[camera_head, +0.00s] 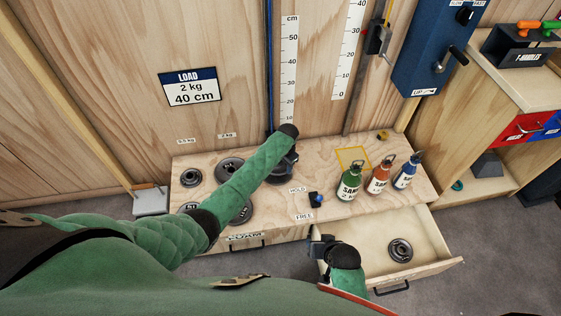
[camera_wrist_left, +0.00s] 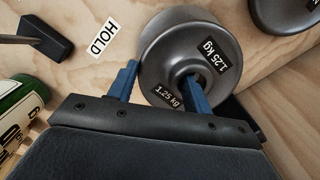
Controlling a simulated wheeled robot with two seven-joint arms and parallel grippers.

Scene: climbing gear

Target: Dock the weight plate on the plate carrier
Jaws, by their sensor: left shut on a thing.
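My left gripper (camera_head: 284,166) is at the back of the wooden bench, by the foot of the blue vertical line, mostly hidden by its own green sleeve. In the left wrist view its blue fingers (camera_wrist_left: 160,88) are shut on a dark grey weight plate (camera_wrist_left: 168,55) marked 1.25 kg. One finger is in the plate's centre opening, the other outside its rim. The plate carrier cannot be made out behind my arm and gripper, so I cannot tell whether the plate touches it. My right gripper (camera_head: 322,246) is over the open drawer's left side; its jaws are unclear.
Several other plates, such as one (camera_head: 191,177), lie on the bench's left. A blue-topped lever (camera_head: 316,198) stands between HOLD and FREE labels. Green, orange and blue bottles (camera_head: 378,180) stand to the right. The open drawer (camera_head: 430,262) holds a plate (camera_head: 400,250). A sign (camera_head: 189,88) reads 2 kg, 40 cm.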

